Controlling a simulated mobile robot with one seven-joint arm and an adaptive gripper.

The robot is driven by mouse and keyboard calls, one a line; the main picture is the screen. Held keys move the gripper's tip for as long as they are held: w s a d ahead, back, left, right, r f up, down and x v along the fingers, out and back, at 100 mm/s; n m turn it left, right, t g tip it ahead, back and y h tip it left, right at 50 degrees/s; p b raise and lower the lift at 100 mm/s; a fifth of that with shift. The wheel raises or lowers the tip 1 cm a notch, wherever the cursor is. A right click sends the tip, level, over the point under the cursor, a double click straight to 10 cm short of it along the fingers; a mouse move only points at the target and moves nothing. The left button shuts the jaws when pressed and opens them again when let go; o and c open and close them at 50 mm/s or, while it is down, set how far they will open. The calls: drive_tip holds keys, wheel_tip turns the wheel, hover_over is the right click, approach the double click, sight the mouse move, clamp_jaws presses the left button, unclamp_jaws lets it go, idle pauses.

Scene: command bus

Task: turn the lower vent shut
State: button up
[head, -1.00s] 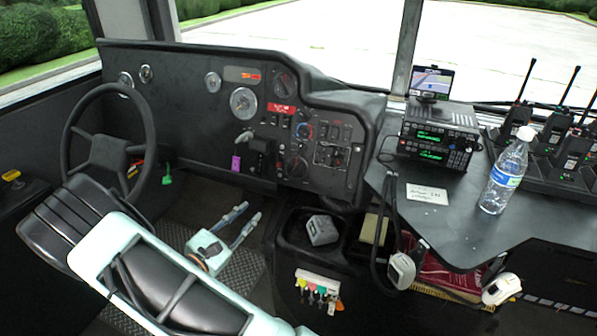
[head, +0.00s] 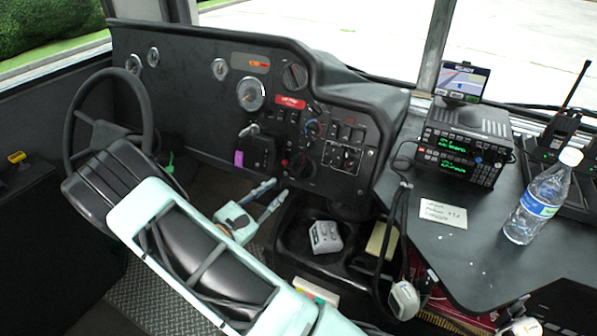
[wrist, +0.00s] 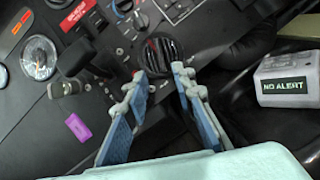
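The lower vent (head: 302,166) is a round black outlet low on the dashboard panel. In the wrist view the lower vent (wrist: 163,52) shows dark slats inside a ring; how far they are turned I cannot tell. The upper vent (head: 294,76) is a similar round outlet higher on the panel. My gripper (head: 278,188) is open and empty, its blue-padded fingers pointing at the lower vent from the lower left. In the wrist view my gripper (wrist: 159,72) has its tips on either side of the vent's near edge; contact cannot be made out.
A lever (head: 250,130) and a purple tag (head: 239,158) are left of the vent. Knobs and switches (head: 342,157) sit above and right. A grey "NO ALERT" box (head: 325,236) lies in the tray below right. The steering wheel (head: 72,128) stands left of my arm.

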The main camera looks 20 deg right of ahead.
sight(300, 170)
drive_tip(key=b+x, duration=0.1)
drive_tip(key=x, duration=0.9)
clamp_jaws()
